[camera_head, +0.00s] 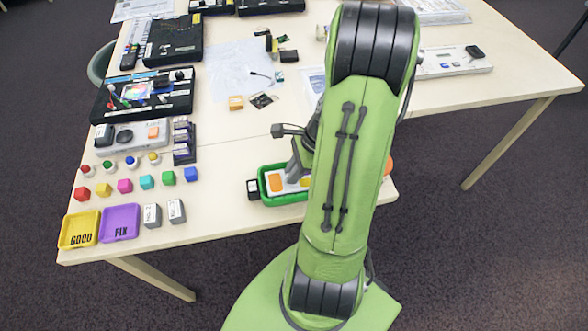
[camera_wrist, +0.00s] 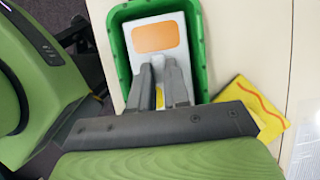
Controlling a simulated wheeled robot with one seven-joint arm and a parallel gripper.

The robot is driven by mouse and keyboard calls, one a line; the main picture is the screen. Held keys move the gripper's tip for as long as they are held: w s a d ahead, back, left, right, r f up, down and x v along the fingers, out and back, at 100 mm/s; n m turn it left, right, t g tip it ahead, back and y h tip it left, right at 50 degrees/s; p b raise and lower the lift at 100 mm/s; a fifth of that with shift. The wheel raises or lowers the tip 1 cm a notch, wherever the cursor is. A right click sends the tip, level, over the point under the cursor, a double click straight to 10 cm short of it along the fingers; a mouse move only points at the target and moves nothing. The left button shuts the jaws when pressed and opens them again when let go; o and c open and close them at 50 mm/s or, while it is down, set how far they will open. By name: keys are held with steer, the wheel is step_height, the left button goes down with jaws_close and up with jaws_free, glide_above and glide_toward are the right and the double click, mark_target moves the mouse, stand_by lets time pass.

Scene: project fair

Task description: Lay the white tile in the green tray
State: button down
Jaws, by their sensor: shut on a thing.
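The green tray (camera_head: 283,201) stands near the front edge of the table, partly hidden by my arm. The white tile (camera_wrist: 133,29), with an orange patch on it, lies within the outline of the green tray (camera_wrist: 119,55) in the wrist view. In the head view the tile's orange patch (camera_head: 274,182) shows inside the tray. My gripper (camera_wrist: 158,65) is over the tray, its fingers close together and shut on the tile. Whether the tile's underside touches the tray floor is hidden.
A yellow piece (camera_wrist: 258,104) lies beside the tray in the wrist view. Yellow (camera_head: 79,229) and purple (camera_head: 120,222) trays, small grey blocks and several coloured cubes stand at the left.

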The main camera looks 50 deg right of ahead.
steer(key=shift+f+b, duration=0.55)
steer(key=shift+f, duration=0.25)
steer(key=c, duration=0.6)
jaws_free()
steer(key=shift+r, duration=0.1)
step_height(320, 180, up, 7)
steer(key=p, duration=0.7)
stand_by(0.3)
